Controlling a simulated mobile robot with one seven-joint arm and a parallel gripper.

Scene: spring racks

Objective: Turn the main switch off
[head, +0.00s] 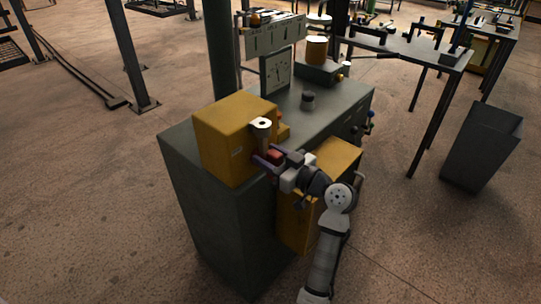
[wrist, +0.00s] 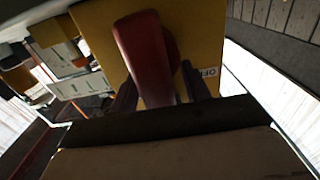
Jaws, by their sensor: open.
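The main switch is a red handle (wrist: 145,50) on the face of a yellow box (head: 225,135), which stands on the dark grey cabinet at its near left. In the wrist view the handle reaches from the box face down between my two dark fingers. A label reading about "OFF" (wrist: 210,72) shows right of it. My gripper (head: 260,156) is open at the box's front right side, with one finger on each side of the red handle. Whether the fingers touch the handle cannot be told. The handle's lower end is hidden behind the gripper in the wrist view.
The cabinet top (head: 335,98) carries a gauge panel (head: 276,73) and a small grey knob-like part (head: 308,100). A second yellow box (head: 338,158) sits on the cabinet's front, close beside my arm. A dark bin (head: 482,145) stands on the floor at right.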

